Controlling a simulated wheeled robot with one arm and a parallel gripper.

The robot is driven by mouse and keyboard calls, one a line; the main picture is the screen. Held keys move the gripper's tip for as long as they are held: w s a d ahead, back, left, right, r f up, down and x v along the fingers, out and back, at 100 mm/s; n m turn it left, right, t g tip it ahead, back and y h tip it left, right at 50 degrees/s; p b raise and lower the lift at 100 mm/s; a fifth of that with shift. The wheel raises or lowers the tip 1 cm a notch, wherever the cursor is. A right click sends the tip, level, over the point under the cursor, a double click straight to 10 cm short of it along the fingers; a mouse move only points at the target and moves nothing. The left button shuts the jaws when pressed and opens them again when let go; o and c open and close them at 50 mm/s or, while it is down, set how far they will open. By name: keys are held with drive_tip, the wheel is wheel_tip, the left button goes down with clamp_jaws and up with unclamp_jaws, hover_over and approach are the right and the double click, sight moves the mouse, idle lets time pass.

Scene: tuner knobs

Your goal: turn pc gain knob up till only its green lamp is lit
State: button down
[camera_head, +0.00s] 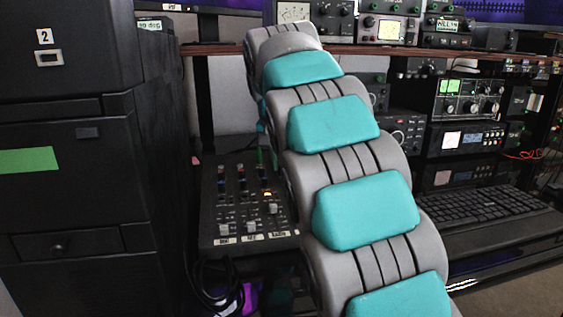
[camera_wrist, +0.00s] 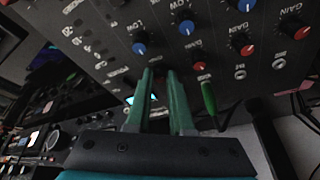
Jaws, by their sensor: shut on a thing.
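The black mixer (camera_head: 235,215) stands left of my arm in the head view, with rows of small knobs and sliders. Labels along its front edge are too small to read surely. A small orange glow (camera_head: 268,193) shows on it. In the wrist view, the mixer panel (camera_wrist: 220,65) fills the upper part, with blue and red knobs and GAIN labels. My gripper (camera_wrist: 160,72) has two green fingers against the panel, close together and shut on a knob. That knob is hidden by the fingers, so I cannot tell which one it is. No lit green lamp is clear.
A green plug (camera_wrist: 208,97) with a dark cable is just right of my fingers in the wrist view. In the head view, black cabinets (camera_head: 70,150) stand left of the mixer and a keyboard (camera_head: 490,205) lies to the right, beyond my arm.

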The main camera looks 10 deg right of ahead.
drive_tip(key=m+p, duration=0.1)
drive_tip(key=m, duration=0.1)
drive_tip(key=shift+w+r+m+h, duration=0.1)
drive_tip(key=shift+r+m+h, duration=0.05)
drive_tip(key=shift+m+h, duration=0.25)
drive_tip(key=m+g, duration=0.1)
drive_tip(key=m, duration=0.1)
drive_tip(key=m+p, duration=0.1)
drive_tip(key=m, duration=0.2)
drive_tip(key=shift+a+g+h, duration=0.1)
drive_tip(key=shift+g+h, duration=0.2)
drive_tip(key=shift+g, duration=0.1)
drive_tip(key=shift+m, duration=0.3)
drive_tip(key=c, duration=0.8)
unclamp_jaws()
